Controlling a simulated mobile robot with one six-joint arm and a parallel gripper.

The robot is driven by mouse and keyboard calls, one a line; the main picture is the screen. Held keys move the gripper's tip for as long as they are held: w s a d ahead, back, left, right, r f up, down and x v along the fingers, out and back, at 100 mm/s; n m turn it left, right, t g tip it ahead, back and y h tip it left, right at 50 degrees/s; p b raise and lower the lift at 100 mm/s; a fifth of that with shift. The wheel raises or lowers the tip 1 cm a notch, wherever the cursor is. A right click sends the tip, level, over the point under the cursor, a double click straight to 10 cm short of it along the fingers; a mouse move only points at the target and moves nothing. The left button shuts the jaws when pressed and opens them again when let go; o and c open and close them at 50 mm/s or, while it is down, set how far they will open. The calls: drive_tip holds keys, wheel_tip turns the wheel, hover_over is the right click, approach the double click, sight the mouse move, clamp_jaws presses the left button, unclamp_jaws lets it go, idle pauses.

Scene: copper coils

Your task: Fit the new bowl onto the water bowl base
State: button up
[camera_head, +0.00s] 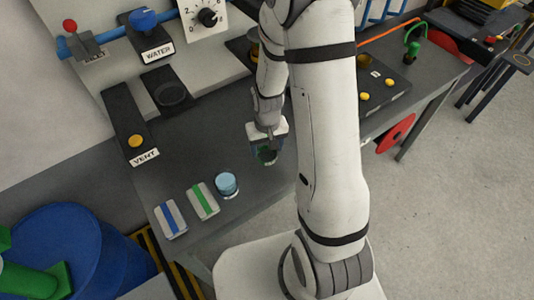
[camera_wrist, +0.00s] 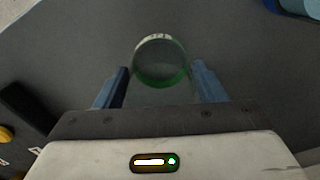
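A clear bowl with a green tint, seemingly the new bowl (camera_wrist: 160,83), sits between the two fingers of my gripper (camera_wrist: 160,76) in the wrist view. In the head view its green-edged end (camera_head: 267,156) shows just below my gripper (camera_head: 268,148). The fingers appear shut on it, though their contact is hard to see. My gripper points down over the grey bench. A black plate with a round dark seat (camera_head: 171,94), which looks like the water bowl base, lies up and left, below the WATER label.
A light-blue cup (camera_head: 227,185), a green-striped box (camera_head: 203,201) and a blue-striped box (camera_head: 171,219) stand at the bench's front left. The VENT panel (camera_head: 127,125) and the blue WATER knob (camera_head: 144,19) lie beyond. The bench between gripper and black plate looks clear.

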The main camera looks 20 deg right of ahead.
drive_tip(key=c, duration=0.8)
drive_tip(key=shift+r, duration=0.15)
